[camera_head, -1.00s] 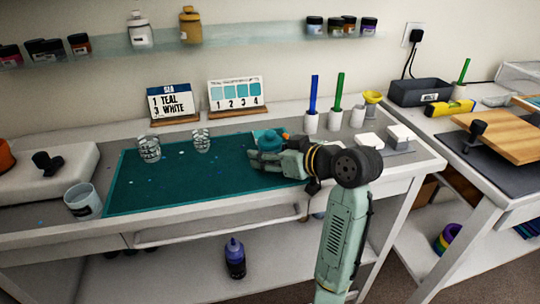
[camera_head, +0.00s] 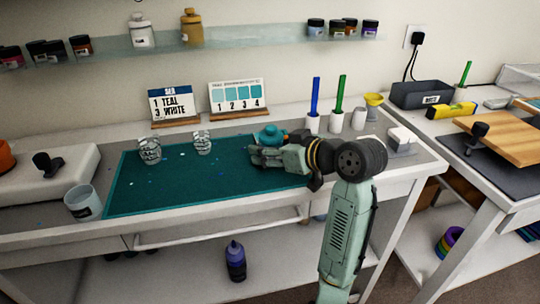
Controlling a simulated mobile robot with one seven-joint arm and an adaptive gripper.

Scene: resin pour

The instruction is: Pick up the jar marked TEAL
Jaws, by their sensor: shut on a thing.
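A teal jar (camera_head: 269,133) shows just behind my gripper (camera_head: 256,157), at the right end of the dark teal mat (camera_head: 150,195). Its top and upper part are visible; the lower part is hidden behind the gripper, and no label on it can be read. My gripper comes in from the right, low over the mat, and is shut on the teal jar. I cannot tell whether the jar touches the mat.
Two clear cups (camera_head: 149,151) stand on the mat's left. A sign reading 1 TEAL, 3 WHITE (camera_head: 172,103) and a swatch card (camera_head: 236,96) stand behind. Brush holders (camera_head: 312,123) and a yellow funnel (camera_head: 374,99) are at the right. A grey bucket (camera_head: 83,202) stands front left.

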